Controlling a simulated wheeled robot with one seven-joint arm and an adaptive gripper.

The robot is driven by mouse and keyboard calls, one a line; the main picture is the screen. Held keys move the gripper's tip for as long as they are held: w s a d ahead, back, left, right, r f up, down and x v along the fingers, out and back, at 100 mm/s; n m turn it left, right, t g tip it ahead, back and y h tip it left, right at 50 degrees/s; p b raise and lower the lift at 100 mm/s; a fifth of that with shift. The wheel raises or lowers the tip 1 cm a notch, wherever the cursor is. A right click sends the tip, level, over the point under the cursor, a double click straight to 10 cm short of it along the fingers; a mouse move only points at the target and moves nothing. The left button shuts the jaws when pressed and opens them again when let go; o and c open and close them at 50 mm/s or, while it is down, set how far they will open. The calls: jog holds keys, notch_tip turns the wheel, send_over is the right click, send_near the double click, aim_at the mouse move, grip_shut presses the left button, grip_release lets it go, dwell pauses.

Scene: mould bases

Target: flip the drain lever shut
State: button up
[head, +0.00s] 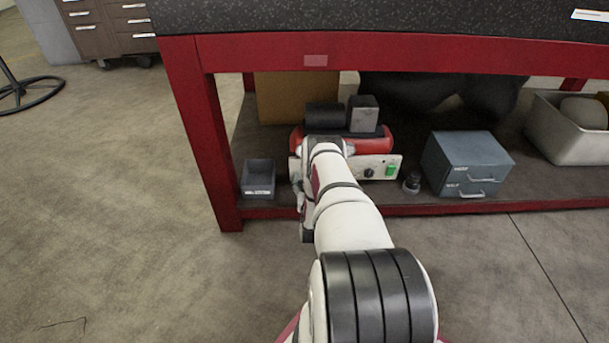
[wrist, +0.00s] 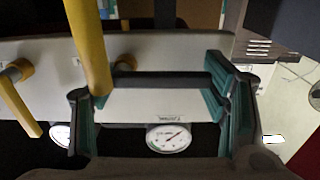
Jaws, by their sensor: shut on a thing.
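In the wrist view two yellow levers show by a pale panel (wrist: 155,104). One yellow lever (wrist: 88,45) runs down from the top edge, its lower end near the left finger. The other yellow lever (wrist: 20,100) is at the far left. I cannot tell which is the drain lever; the small labels are unreadable. My gripper (wrist: 155,105) has its teal-padded fingers well apart, with a dark bar (wrist: 165,83) spanning between them; it appears shut on this bar. In the head view my arm hides the gripper in front of the red machine (head: 375,143).
The machine stands on the lower shelf of a red bench (head: 190,130), between a small dark bin (head: 258,178) and a grey-blue drawer box (head: 466,160). The bench top overhangs.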

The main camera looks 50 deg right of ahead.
jog(key=shift+w+a+f+n, duration=0.15)
jog(key=shift+n, duration=0.15)
jog(key=o, duration=1.6)
jog(key=shift+o, duration=0.2)
jog(key=v, duration=1.2)
